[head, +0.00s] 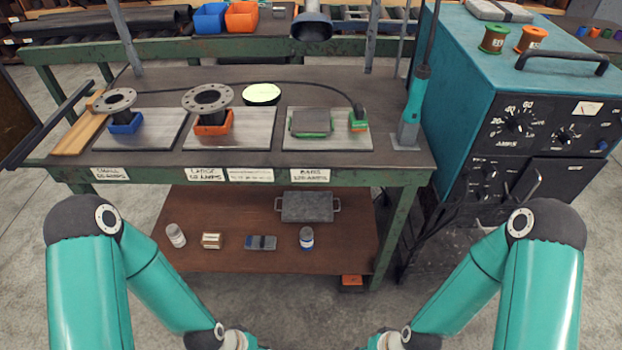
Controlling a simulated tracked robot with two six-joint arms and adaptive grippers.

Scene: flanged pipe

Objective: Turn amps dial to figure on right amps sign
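The amps dial (515,122) is a black knob on the dark front panel of the teal welding machine (480,75) at the right. Figures around it include 20, 40 and 60, and the word AMPS stands below. Its pointer direction is too small to tell. Three white signs hang on the bench's front edge: left sign (110,174), middle sign (231,174) and right sign (310,176). The right one seems to read BARS above an AMPS line; its figure is not clearly legible. My arms reach down to the bottom edge, and both grippers are out of frame, away from the dial.
The panel also has a smaller knob (564,135), a meter (588,108) and a lower knob (490,172). The bench (270,92) carries flanged pipes on plates and a teal torch (417,95) near its right end. Cables hang between bench and machine.

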